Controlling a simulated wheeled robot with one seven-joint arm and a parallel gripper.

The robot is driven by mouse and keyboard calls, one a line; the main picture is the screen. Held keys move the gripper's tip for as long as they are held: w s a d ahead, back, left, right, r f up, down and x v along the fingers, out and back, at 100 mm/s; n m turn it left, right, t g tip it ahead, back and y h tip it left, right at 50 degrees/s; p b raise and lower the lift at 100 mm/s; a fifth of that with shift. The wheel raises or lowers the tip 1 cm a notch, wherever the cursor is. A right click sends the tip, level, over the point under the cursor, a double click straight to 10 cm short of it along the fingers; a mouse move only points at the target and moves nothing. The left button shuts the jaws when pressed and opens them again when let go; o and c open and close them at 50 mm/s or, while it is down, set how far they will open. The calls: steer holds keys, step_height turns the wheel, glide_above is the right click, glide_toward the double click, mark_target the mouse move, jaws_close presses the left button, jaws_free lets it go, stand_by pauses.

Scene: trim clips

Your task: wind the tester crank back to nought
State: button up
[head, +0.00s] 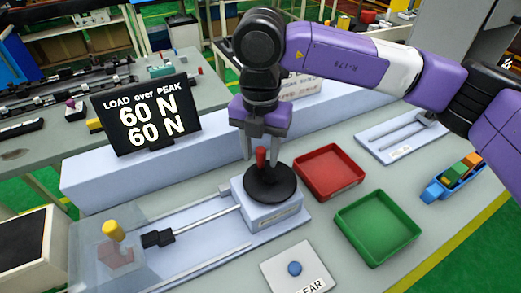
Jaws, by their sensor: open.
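The tester crank is a black disc (270,188) on a pale grey housing (268,214). Its upright red knob (261,156) stands near the disc's far edge. My gripper (264,158) points down over the disc, open, with its fingers on either side of the red knob. I cannot tell whether they touch it. A black display (145,113) reads "LOAD over PEAK", 60 N and 60 N. A metal rod (208,221) runs left from the housing to a black clamp (158,239). A yellow clip (113,230) stands beside it, behind a clear guard.
A red tray (328,172) and a green tray (377,226) lie right of the tester. A blue button (295,268) sits on a plate in front. A blue holder (440,188) with coloured blocks is at the right. A raised ledge (100,188) runs behind.

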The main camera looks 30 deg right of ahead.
jaws_close()
